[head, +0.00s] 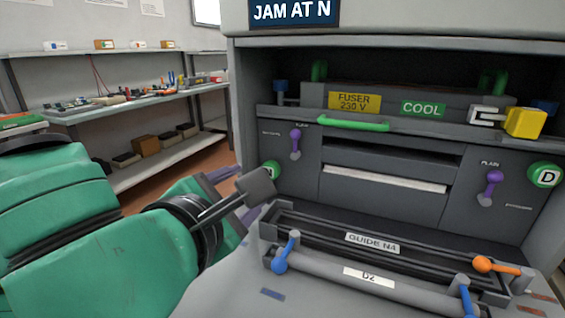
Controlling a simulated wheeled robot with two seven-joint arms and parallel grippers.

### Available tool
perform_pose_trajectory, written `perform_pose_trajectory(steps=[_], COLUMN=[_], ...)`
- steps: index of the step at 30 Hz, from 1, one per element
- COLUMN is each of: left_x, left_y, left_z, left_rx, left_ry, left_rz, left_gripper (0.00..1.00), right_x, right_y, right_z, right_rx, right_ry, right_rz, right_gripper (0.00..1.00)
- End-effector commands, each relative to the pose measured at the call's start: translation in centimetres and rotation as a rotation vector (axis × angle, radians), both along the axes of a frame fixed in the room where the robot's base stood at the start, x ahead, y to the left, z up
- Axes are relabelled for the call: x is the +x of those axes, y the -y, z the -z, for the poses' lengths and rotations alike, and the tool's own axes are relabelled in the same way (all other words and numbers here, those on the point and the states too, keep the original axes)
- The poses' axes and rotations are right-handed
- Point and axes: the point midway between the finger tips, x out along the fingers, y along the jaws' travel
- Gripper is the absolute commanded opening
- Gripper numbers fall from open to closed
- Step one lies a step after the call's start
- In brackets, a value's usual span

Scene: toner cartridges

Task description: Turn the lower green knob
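A round green knob (545,174) marked D is on the right side of the machine's open front. A second green knob (270,169) is on the left side. Its lower part is close to the dark tip of my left gripper (256,186) in the picture, and its label is hard to read. I cannot tell whether the tip touches it. My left arm comes in from the left, with its gripper pointing at the left knob. The fingers are seen end-on, so their opening does not show. My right gripper is out of view.
Green upright levers (319,71) and a green bar handle (353,124) are above. Purple levers (295,143) flank the paper slot. Shelves (150,100) stand at left.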

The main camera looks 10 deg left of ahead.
Motion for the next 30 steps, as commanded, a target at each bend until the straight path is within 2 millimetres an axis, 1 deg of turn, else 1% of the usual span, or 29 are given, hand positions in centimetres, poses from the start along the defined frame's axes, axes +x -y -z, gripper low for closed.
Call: perform_pose_trajectory(steps=[1, 2, 3, 9, 13, 15, 18, 24, 25, 26, 27, 28, 29, 30], left_x=[0.9, 1.6, 2.7, 8.0, 10.6, 11.5, 12.1, 12.2, 12.2, 12.2, 12.2, 12.2, 12.2, 12.2], left_y=[-0.1, -0.1, 0.0, 0.1, 0.2, 0.2, 0.2, 0.2, 0.2, 0.2, 0.2, 0.2, 0.2, 0.2], left_z=[0.0, 0.4, 1.0, 2.3, 2.9, 3.2, 3.4, 3.4, 3.4, 3.4, 3.4, 3.4, 3.4, 3.4], left_rx=[0.003, 0.001, 0.000, -0.001, 0.000, 0.000, 0.002, 0.002, 0.002, 0.002, 0.002, 0.002, 0.002, 0.002], left_ry=[-0.009, -0.009, -0.010, -0.006, -0.004, -0.004, -0.001, -0.001, -0.001, -0.001, -0.001, -0.001, -0.001, -0.001], left_rz=[-0.003, -0.002, -0.002, -0.001, 0.000, 0.000, 0.001, 0.001, 0.001, 0.001, 0.001, 0.001, 0.001, 0.001], left_gripper=[0.61, 0.61, 0.61, 0.61, 0.61, 0.61, 0.61, 0.61, 0.57, 0.46, 0.31, 0.19, 0.08, 0.00], right_x=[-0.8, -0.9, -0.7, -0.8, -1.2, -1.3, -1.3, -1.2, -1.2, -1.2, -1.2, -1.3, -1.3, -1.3], right_y=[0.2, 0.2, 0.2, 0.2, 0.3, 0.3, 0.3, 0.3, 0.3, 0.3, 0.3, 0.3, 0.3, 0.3], right_z=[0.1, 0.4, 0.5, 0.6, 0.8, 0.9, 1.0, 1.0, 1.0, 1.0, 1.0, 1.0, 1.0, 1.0], right_rx=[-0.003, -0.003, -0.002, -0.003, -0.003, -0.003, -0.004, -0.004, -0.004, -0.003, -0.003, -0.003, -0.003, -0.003], right_ry=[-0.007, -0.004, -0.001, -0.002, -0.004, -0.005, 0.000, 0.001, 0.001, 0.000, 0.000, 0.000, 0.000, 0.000], right_rz=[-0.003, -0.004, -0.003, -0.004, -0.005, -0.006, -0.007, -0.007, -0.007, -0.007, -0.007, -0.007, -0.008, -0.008], right_gripper=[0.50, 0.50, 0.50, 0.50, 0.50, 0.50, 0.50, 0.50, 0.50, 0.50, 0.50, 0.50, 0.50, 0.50])
